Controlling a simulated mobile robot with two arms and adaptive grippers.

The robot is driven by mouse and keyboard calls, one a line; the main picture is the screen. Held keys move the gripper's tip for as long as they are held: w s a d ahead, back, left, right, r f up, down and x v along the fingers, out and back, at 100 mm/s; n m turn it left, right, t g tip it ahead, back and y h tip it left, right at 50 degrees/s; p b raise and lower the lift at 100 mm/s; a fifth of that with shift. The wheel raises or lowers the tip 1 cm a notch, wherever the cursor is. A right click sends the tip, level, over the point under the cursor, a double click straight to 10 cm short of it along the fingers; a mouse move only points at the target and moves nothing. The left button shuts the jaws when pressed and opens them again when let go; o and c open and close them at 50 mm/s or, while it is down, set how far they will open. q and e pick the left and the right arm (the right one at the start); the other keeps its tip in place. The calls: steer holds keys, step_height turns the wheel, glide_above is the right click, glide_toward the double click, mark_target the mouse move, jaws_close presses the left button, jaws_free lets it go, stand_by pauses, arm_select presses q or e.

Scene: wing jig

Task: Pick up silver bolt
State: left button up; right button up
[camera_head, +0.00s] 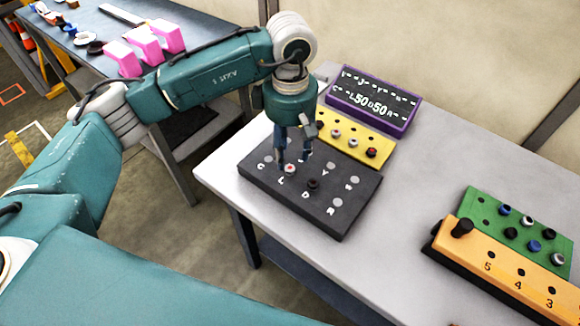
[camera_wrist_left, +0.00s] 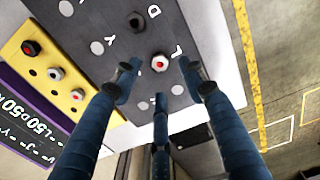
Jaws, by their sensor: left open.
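A silver bolt with a red centre (camera_head: 290,169) stands in the dark grey lettered board (camera_head: 340,219), by the letter L. It also shows in the left wrist view (camera_wrist_left: 160,63), ahead of and between the fingertips. My left gripper (camera_head: 293,158) points down over the board, close to this bolt. In the wrist view its blue fingers (camera_wrist_left: 159,82) are spread and empty. Contact with the bolt cannot be told. Other silver bolts (camera_head: 336,133) stand in the yellow block (camera_head: 375,157), also seen in the wrist view (camera_wrist_left: 56,73). My right gripper is not in view.
A black bolt (camera_head: 313,184) stands beside the silver one on the board. A purple-framed sign (camera_head: 371,98) stands behind the yellow block. Green (camera_head: 481,208) and orange (camera_head: 478,262) blocks sit at the right. The white table (camera_head: 415,205) is clear between them.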

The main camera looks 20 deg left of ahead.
mark_target(290, 168)
arm_select(q)
step_height(290, 168, down, 5)
steer(key=p, duration=0.2)
steer(key=shift+a+p, duration=0.1)
steer(key=shift+p, duration=0.25)
steer(key=shift+f, duration=0.2)
steer(key=shift+w, duration=0.1)
jaws_close()
